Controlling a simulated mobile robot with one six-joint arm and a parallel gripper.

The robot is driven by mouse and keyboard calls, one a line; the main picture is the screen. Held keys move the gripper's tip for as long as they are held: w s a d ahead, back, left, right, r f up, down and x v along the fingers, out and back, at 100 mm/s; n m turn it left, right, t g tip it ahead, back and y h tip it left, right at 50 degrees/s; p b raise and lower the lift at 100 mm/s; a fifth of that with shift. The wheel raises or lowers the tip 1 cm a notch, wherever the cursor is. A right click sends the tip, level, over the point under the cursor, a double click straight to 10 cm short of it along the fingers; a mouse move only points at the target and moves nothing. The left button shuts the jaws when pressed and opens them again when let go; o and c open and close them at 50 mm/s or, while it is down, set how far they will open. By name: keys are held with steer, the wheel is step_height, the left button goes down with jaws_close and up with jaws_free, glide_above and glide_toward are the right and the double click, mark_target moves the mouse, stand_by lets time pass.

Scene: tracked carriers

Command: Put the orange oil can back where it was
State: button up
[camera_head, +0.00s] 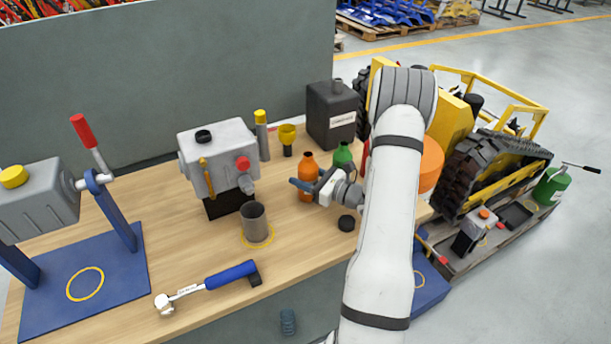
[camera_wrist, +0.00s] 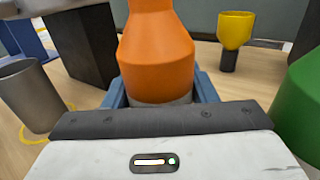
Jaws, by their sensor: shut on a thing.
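The orange oil can (camera_head: 307,172) is upright at the right part of the wooden bench, between the grey gearbox and the green bottle. My gripper (camera_head: 303,186) comes from the right and is shut on it, low on its body. In the wrist view, the orange can (camera_wrist: 156,55) stands between the blue fingers of my gripper (camera_wrist: 158,92). Its top is out of that view and its base is hidden behind my gripper. I cannot tell whether it touches the bench.
A green bottle (camera_head: 343,155) is close on the right, with a black canister (camera_head: 333,115) and yellow funnel (camera_head: 287,133) behind. A black cap (camera_head: 346,223) lies in front. A grey cup (camera_head: 255,222) stands within a yellow ring (camera_head: 243,242).

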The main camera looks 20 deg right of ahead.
steer(key=shift+f, duration=0.2)
steer(key=o, duration=1.1)
steer(key=shift+o, duration=0.2)
steer(key=shift+r, duration=0.1)
